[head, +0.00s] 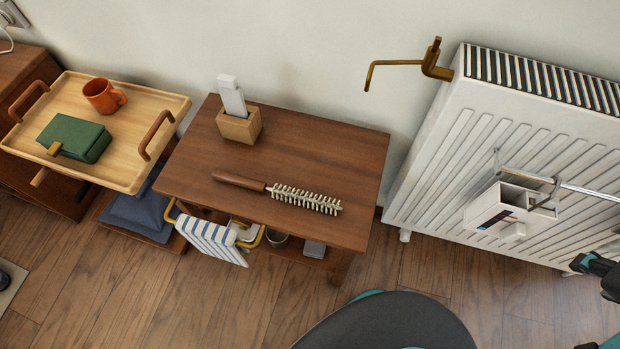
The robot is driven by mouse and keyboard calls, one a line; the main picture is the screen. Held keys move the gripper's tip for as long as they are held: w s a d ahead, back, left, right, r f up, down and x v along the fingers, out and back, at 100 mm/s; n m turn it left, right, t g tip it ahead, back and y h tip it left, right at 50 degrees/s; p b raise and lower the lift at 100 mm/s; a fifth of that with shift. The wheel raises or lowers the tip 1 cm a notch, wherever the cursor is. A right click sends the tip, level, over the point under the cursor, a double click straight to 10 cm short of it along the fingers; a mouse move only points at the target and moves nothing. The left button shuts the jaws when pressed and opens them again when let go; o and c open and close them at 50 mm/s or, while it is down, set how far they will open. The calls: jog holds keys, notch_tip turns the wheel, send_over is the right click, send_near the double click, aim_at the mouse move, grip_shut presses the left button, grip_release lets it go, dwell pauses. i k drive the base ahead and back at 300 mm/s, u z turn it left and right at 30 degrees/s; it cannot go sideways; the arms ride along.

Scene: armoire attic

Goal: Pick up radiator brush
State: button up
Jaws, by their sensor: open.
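The radiator brush (302,198) lies flat on the dark wooden side table (330,150). Its brown wooden handle (238,181) points left, and its pale bristled head points right toward the table's front right corner. My gripper (583,305) shows only in part at the lower right edge, with black and teal fingers apart and nothing seen between them. It is well to the right of the brush and not touching it.
A wooden block holder (239,126) with a white upright piece stands behind the brush. A striped cloth (212,241) hangs at the table's front. Left is a tray (150,103) with a mug and green box. A white radiator (440,165) with a hanging white holder (497,213) stands right.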

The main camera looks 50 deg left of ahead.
aim_at(254, 185)
jog(key=z, duration=0.15)
jog(key=k, duration=0.35)
jog(key=u, duration=2.15)
jog(key=k, duration=0.2)
jog(key=u, duration=0.25)
